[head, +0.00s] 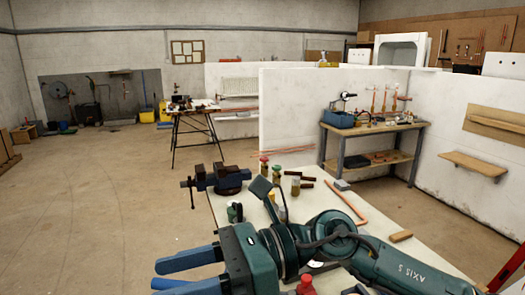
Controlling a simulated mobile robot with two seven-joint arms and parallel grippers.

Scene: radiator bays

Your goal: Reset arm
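My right arm (400,268) comes in from the lower right, bent across the near end of a pale workbench (300,224). Its green gripper (156,276) points left, past the bench's left edge and over the floor. The two blue fingers are apart with a gap between them, and nothing shows in the gap. The lower finger is partly cut off by the bottom edge of the picture. My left gripper is not in view.
On the bench are a vise (218,179), several small jars, a copper pipe (346,203) and a wooden block (401,236). A red-topped item (306,285) is close below my arm. Floor (90,210) at left is clear. White partitions stand behind.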

